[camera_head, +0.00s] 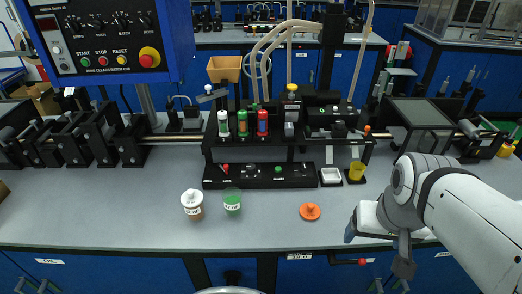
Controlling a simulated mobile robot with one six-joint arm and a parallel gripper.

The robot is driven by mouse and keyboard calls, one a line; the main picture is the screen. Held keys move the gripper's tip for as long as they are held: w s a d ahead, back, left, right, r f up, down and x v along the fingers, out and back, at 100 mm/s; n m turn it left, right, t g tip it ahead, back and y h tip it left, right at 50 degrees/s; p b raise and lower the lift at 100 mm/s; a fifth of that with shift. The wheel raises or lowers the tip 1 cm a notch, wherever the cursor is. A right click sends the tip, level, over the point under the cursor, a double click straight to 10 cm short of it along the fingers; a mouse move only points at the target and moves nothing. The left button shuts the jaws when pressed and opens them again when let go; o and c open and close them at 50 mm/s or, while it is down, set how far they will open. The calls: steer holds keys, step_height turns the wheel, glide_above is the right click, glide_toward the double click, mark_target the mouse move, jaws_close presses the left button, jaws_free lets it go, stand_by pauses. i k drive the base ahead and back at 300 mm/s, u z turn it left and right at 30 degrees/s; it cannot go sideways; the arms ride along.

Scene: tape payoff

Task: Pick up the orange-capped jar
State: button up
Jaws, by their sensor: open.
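A flat round orange cap with a knob (310,211) lies on the grey bench top, and no jar shows under it. To its left stands a green jar (232,201) with a pale label and no clear cap. Left of that is a jar with a white knobbed cap (192,204), brownish contents and a label. I see no jar clearly wearing an orange cap. My gripper (377,248) is at the right, near the bench's front edge, right of the orange cap and apart from it. Its jaws are open, with nothing seen between them.
A black rack (260,175) stands behind the jars, with green, white and red bottles above. A blue control panel (105,40) hangs at upper left. The front left bench is clear.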

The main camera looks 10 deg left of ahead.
mark_target(233, 199)
steer(key=u, duration=1.15)
